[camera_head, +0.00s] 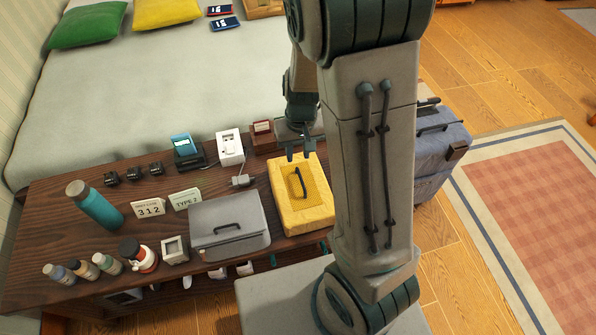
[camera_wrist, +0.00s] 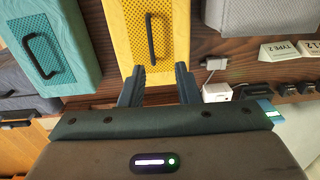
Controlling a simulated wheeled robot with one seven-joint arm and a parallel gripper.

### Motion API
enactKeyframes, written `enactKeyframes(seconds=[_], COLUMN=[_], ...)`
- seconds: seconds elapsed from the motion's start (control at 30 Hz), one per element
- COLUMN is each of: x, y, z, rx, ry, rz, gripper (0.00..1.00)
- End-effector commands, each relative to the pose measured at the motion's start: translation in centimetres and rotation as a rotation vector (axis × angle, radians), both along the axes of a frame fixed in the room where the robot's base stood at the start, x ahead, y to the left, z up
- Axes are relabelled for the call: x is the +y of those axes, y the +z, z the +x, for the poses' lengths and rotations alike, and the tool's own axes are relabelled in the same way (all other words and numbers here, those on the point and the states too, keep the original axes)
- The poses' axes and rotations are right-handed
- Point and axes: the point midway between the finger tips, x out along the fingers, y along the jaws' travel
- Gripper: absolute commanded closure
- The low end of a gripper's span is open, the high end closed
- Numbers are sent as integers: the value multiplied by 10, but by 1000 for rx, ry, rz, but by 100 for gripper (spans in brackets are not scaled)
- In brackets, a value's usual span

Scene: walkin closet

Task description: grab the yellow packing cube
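The yellow packing cube (camera_head: 304,213) lies flat on the dark wooden bench, with a mesh top and a dark handle. In the wrist view the yellow packing cube (camera_wrist: 120,45) is at top centre, its handle (camera_wrist: 151,38) pointing toward my gripper. My gripper (camera_head: 300,152) is just beyond the cube's far edge. In the wrist view my gripper (camera_wrist: 158,72) has its two fingers apart, with the fingertips at the cube's near edge and nothing held between them. I cannot tell whether the fingers touch the cube.
A grey case (camera_head: 229,222) stands close left of the cube. A white charger (camera_head: 241,181) and a white box (camera_head: 230,147) are near my gripper. A teal bottle (camera_head: 95,205) and small signs stand further left. A blue-grey suitcase (camera_head: 434,155) is at right, partly behind my arm.

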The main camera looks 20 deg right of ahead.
Motion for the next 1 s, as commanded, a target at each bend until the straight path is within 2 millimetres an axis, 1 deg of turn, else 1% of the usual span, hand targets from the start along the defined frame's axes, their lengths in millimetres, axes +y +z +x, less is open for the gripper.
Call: enactKeyframes(seconds=[0.03, 0.27, 0.37, 0.5, 0.63, 0.73, 0.93, 1.0], x=[-1, -5, -6, -6, -6, -6, -7, -9], y=[4, -10, -26, -56, -78, -89, -100, -110], z=[4, 14, 14, 13, 13, 13, 13, 12], rx=[9, 12, 14, 15, 15, 13, 13, 14], ry=[1, 1, 1, -1, -1, 0, 1, 0], rz=[-14, -44, -46, -46, -45, -45, -44, -45], gripper=[71, 71, 71, 71, 71, 71, 71, 71])
